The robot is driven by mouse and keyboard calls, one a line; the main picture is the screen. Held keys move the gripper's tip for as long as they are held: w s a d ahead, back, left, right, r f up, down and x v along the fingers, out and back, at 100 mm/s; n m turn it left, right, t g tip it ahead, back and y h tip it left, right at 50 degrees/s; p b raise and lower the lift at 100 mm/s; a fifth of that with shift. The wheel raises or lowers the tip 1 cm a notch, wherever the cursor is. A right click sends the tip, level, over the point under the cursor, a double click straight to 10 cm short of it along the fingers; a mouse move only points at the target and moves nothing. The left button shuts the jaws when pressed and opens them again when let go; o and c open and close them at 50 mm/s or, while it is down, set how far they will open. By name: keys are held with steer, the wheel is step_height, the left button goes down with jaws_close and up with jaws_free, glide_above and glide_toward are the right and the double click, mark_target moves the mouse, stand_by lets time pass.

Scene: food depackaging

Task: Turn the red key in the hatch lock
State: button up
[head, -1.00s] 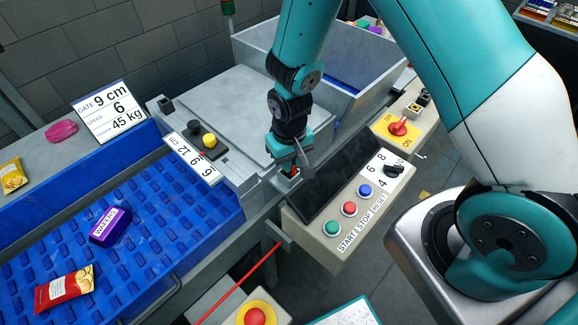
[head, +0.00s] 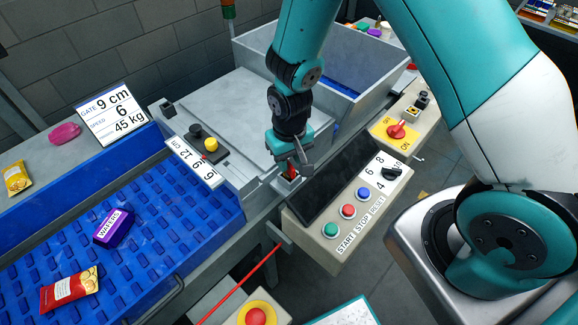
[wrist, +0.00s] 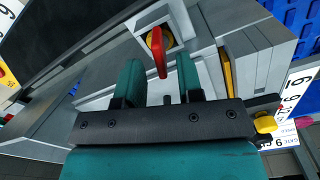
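The red key (wrist: 160,57) stands in a round yellow lock (wrist: 150,38) on a grey housing in the wrist view. My gripper (wrist: 158,72) is open, with one teal finger on each side of the key. Gaps show between the key and both fingers, so I see no contact. In the head view my gripper (head: 292,158) is beside the grey hatch cover (head: 235,110), and a little of the red key (head: 290,173) shows below it. The lock is hidden there.
A control box (head: 335,228) with start, stop and reset buttons is just right of my gripper. A red rotary switch (head: 396,131) on a yellow plate is further right. A blue conveyor (head: 150,270) with packets is at left. A grey bin (head: 335,100) stands behind.

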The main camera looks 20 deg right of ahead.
steer(key=shift+r+p, duration=1.6)
steer(key=shift+r, duration=0.8)
steer(key=shift+a+r+b, duration=0.2)
steer(key=shift+r+b, duration=0.05)
steer(key=shift+b, duration=0.1)
steer(key=s+a+r+n+y+b, duration=0.2)
steer(key=s+r+n+b, duration=0.1)
steer(key=s+r+b, duration=0.2)
steer(key=s+a+r+n+y+b, duration=0.2)
steer(key=s+r+b, duration=0.4)
steer(key=s+r, duration=0.4)
steer(key=s+n, duration=0.1)
steer(key=s, duration=0.2)
steer(key=shift+a, duration=0.15)
steer(key=shift+o, duration=0.6)
